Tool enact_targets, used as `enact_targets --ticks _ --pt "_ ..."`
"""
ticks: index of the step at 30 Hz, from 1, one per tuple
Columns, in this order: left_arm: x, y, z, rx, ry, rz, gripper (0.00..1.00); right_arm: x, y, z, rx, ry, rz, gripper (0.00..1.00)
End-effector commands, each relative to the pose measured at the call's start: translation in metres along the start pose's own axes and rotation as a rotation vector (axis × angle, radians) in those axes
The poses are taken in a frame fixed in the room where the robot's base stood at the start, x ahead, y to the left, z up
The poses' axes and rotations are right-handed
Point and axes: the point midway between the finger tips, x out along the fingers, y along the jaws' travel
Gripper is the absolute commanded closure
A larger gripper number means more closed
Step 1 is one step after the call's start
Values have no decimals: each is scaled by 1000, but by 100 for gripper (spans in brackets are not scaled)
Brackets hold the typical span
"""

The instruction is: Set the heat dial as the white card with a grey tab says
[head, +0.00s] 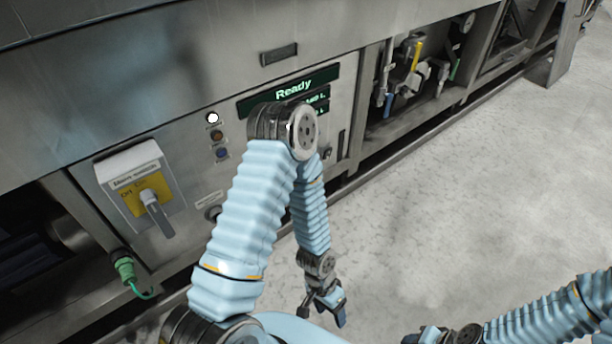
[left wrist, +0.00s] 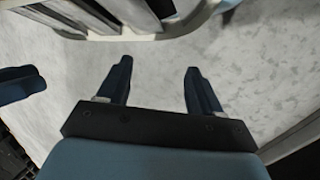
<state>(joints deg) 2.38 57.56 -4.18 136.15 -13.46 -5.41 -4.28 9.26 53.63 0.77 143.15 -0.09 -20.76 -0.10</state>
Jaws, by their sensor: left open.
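Neither the heat dial nor a white card with a grey tab can be made out in either view. My left arm covers part of the machine's control panel (head: 185,195) in the head view. My left gripper (head: 323,312) hangs low over the pale floor, in front of the machine and apart from it. In the left wrist view its two blue fingers (left wrist: 158,80) are spread, with only floor between them. My right gripper (head: 425,337) is at the bottom edge of the head view, partly cut off, and its jaws are unclear.
The panel has a "Ready" display (head: 293,88), small round lights (head: 217,135) and a switch on a yellow plate (head: 150,197). A green connector (head: 124,268) is at lower left. Pipes with yellow and blue handles (head: 412,58) sit in an open bay. The floor (head: 450,200) is clear at right.

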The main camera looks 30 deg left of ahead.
Motion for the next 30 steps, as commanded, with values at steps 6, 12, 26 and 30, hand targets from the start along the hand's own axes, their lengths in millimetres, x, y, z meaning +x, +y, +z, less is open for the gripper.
enact_targets --ticks 6,12,26,30 --pt "26 -38 10 386 -263 -110 35 17 8 -1 3 2 2 57" --pt "13 -127 -14 865 -683 -413 35 37 18 -2 6 4 4 57" --pt "-171 -157 -216 1209 -1541 -1484 35 64 31 -4 12 7 7 57" --pt "-179 -171 -219 1206 -1546 -1490 35 65 32 -4 12 7 7 57"
